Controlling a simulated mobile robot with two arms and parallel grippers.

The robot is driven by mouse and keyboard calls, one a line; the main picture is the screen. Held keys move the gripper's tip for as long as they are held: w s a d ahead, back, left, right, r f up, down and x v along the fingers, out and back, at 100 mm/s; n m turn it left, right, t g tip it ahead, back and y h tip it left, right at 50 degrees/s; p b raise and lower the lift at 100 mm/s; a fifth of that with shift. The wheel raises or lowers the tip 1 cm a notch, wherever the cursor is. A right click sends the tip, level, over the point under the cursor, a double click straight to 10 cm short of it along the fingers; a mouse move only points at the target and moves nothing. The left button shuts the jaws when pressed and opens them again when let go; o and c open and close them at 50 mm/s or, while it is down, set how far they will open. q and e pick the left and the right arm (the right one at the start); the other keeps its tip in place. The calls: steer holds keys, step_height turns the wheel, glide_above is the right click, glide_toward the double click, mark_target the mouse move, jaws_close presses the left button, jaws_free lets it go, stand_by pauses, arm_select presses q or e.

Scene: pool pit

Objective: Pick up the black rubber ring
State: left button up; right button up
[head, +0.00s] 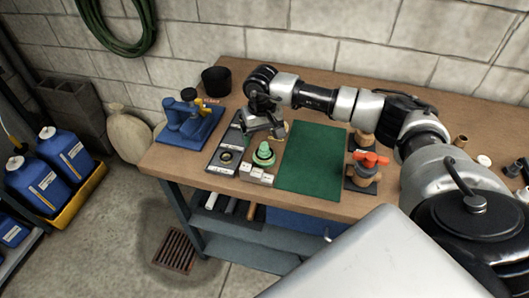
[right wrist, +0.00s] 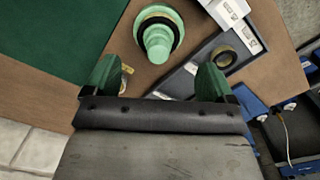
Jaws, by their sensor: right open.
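A black ring (head: 226,157) lies in a compartment of the dark tray (head: 214,169) on the workbench. It also shows in the right wrist view (right wrist: 223,58), with a tan middle. A second dark ring (right wrist: 177,22) surrounds the base of the green stepped cone (right wrist: 157,40), which stands beside the tray; the cone shows in the head view (head: 264,152) too. My right gripper (right wrist: 158,80) is open and empty, its green fingertips apart above the bench and tray edge. My left gripper is out of view.
A green mat (head: 313,157) lies right of the cone. A blue vise-like tool (head: 186,118) and a black cup (head: 216,80) stand at the left. An orange-handled valve (head: 369,161) stands right of the mat. White labelled blocks (head: 256,173) lie near the front edge.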

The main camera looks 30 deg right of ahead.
mark_target(264, 142)
steer(key=f+p, duration=0.1)
steer(key=f, duration=0.1)
steer(key=f+p, duration=0.1)
steer(key=f, duration=0.2)
steer(key=shift+s+d, duration=0.1)
steer(key=shift+s, duration=0.1)
steer(key=shift+f, duration=0.25)
steer(key=c, duration=1.1)
steer(key=shift+o, duration=0.2)
step_height(264, 142, up, 10)
steer(key=b, duration=0.2)
steer(key=shift+b, duration=0.4)
